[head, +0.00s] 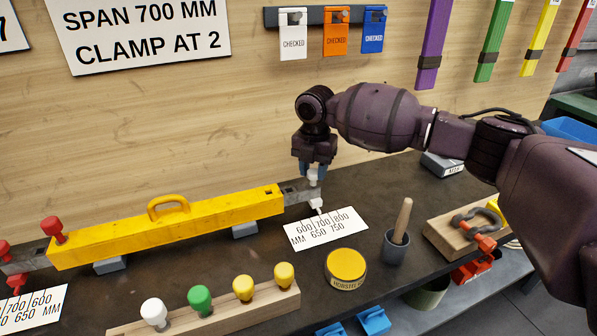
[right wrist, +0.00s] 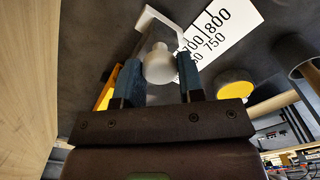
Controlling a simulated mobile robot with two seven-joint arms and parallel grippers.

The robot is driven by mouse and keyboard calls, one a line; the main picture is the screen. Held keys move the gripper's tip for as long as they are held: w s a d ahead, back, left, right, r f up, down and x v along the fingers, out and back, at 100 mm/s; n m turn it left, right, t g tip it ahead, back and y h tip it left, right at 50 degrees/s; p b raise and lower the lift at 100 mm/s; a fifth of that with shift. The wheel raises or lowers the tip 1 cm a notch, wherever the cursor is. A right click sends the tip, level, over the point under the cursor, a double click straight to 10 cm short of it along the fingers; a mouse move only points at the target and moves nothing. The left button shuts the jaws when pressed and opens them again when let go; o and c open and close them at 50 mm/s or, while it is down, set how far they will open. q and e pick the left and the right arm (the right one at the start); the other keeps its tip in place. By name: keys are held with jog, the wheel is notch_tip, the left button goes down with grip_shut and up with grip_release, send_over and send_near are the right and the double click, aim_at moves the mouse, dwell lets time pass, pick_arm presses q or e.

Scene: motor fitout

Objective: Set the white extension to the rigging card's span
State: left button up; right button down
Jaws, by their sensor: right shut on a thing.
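The rigging card (head: 145,32) on the wall reads "SPAN 700 MM, CLAMP AT 2". A yellow beam (head: 170,228) lies on the bench with the grey right-hand extension (head: 299,191) sticking out of its right end. This extension carries a white knob (right wrist: 158,66) and a white pointer (head: 316,204). The pointer tip is at the upper edge of the right scale card (head: 326,229), near the 700 mark; the exact reading is unclear. My right gripper (head: 314,171) is shut on the white knob from above, one finger each side in the right wrist view. My left gripper is out of view.
A rack (head: 215,308) of white, green and yellow knobs stands in front of the beam. A yellow round tin (head: 346,268), a grey cup with a wooden handle (head: 397,245) and a shackle board (head: 466,231) stand to the right. Red knobs (head: 52,229) are at the beam's left end.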

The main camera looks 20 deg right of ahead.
jog(key=c, duration=0.7)
grip_release()
jog(key=shift+c, duration=0.2)
jog(key=shift+r, duration=0.15)
notch_tip(320, 180, up, 11)
jog(key=p, duration=0.1)
jog(key=shift+f, duration=0.2)
jog(key=shift+f, duration=0.1)
